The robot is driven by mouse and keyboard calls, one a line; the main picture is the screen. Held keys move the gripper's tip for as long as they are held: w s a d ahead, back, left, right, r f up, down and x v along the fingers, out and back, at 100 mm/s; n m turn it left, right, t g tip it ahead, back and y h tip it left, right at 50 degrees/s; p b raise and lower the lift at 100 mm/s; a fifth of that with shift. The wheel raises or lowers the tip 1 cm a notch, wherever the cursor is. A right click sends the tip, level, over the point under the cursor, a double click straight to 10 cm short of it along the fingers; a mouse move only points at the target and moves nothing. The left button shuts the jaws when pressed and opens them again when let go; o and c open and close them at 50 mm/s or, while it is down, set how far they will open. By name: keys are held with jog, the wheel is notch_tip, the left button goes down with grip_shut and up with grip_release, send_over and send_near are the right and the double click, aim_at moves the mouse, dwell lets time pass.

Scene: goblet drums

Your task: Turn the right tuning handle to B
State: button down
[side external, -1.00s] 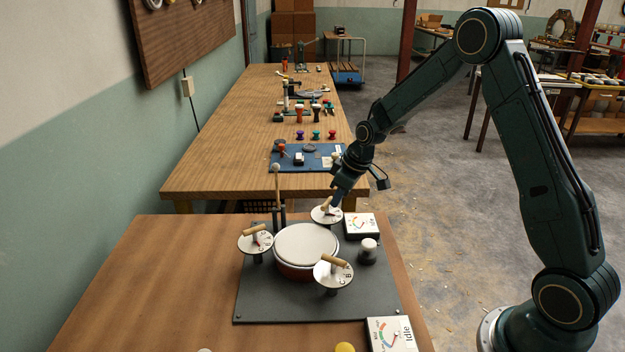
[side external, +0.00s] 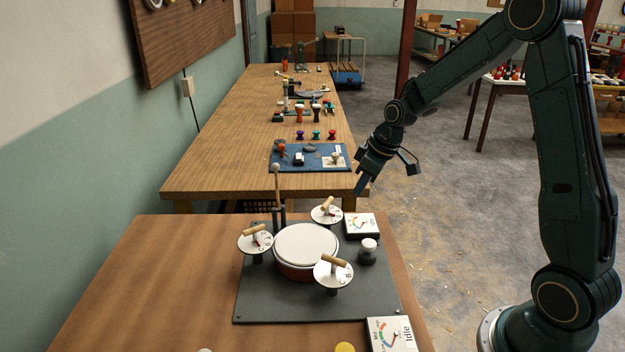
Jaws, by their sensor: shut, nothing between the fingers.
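A drum (side external: 306,245) with a pale round head stands on a dark grey board (side external: 265,300). Three tuning handles stand around it, each a wooden bar over a white lettered dial: one at the left (side external: 256,240), one at the back (side external: 327,210) and one at the front right (side external: 333,269). The front right dial shows a B near its right edge; the other letters are too small to read surely. My gripper (side external: 362,186) is shut and empty, in the air to the right of the back handle and apart from everything.
White gauge boxes stand at the back right (side external: 361,226) and the front right (side external: 391,336); the front one reads "Idle". A dark knob with a white top (side external: 368,251) stands right of the drum. An upright mallet (side external: 277,190) stands behind. The left of the brown table (side external: 150,290) is clear.

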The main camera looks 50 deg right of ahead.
jog(key=shift+v, duration=2.35)
jog(key=c, duration=1.5)
grip_release()
jog(key=shift+w, duration=0.1)
jog(key=r+m+g+h, duration=0.15)
jog(key=m+g, duration=0.35)
jog(key=m, duration=1.3)
send_over(324, 204)
jog(key=shift+w+a, duration=0.2)
jog(key=shift+w, duration=0.15)
jog(key=f, duration=0.9)
jog(key=s+f, duration=0.1)
jog(key=f, duration=0.3)
jog(key=shift+d+f, duration=0.15)
jog(key=shift+f, duration=0.2)
grip_shut()
